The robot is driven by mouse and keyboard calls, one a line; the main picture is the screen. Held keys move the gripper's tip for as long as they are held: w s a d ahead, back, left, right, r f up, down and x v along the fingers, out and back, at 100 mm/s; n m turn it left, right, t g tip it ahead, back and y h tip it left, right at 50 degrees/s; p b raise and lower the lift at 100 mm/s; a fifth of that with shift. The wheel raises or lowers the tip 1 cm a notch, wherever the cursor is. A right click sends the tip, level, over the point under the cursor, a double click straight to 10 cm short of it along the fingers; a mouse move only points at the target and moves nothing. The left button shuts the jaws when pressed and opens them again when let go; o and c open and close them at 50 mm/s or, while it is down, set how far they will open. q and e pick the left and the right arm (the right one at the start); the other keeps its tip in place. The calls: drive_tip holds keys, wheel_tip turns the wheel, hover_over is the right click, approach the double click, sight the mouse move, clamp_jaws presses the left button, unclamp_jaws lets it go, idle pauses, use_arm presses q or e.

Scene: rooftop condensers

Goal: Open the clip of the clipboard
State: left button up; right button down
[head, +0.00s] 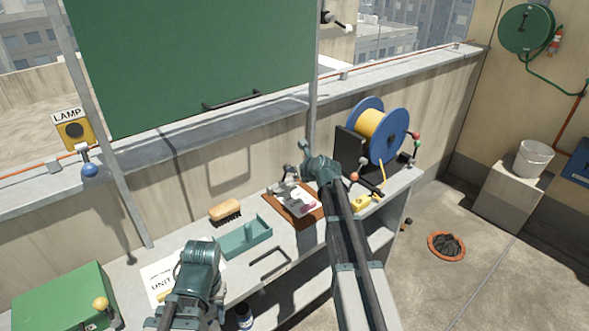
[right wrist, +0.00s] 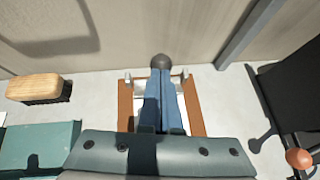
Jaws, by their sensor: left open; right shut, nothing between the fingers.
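The brown clipboard (head: 279,206) lies on the grey bench with white paper on it. Its metal clip (head: 284,186) is at the far end, with a dark round knob (head: 287,169). In the right wrist view the clipboard (right wrist: 126,105) lies under my fingers, and the knob (right wrist: 161,61) shows just beyond the fingertips; I cannot tell whether they touch. My right gripper (right wrist: 161,72) is shut with nothing in it, over the clip end. My left gripper (head: 200,250) is open and empty over the bench's left part; its fingers are mostly hidden.
A wooden brush (head: 226,211) and a teal tray (head: 245,237) lie left of the clipboard. A blue and yellow cable reel (head: 378,130) stands on the right. A green box (head: 62,298) is at the front left. A concrete wall runs behind the bench.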

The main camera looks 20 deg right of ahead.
drive_tip(key=shift+w+a+r+p, duration=0.25)
drive_tip(key=shift+w+a+r, duration=0.1)
drive_tip(key=shift+w, duration=0.5)
drive_tip(key=shift+w+a+r+p, duration=0.25)
drive_tip(key=shift+w+r+p, duration=0.1)
drive_tip(key=shift+w, duration=0.45)
drive_tip(key=shift+w+a+r+p, duration=0.2)
drive_tip(key=shift+w+a+r, duration=0.15)
drive_tip(key=shift+w, duration=0.5)
drive_tip(key=shift+s+d+r, duration=0.15)
drive_tip(key=shift+s+r, duration=0.05)
drive_tip(key=shift+s, duration=0.25)
drive_tip(key=s+r+p, duration=0.7)
drive_tip(key=r+p, duration=0.3)
drive_tip(key=shift+d+p, duration=0.3)
drive_tip(key=shift+d, duration=0.05)
drive_tip(key=shift+w+r, duration=0.1)
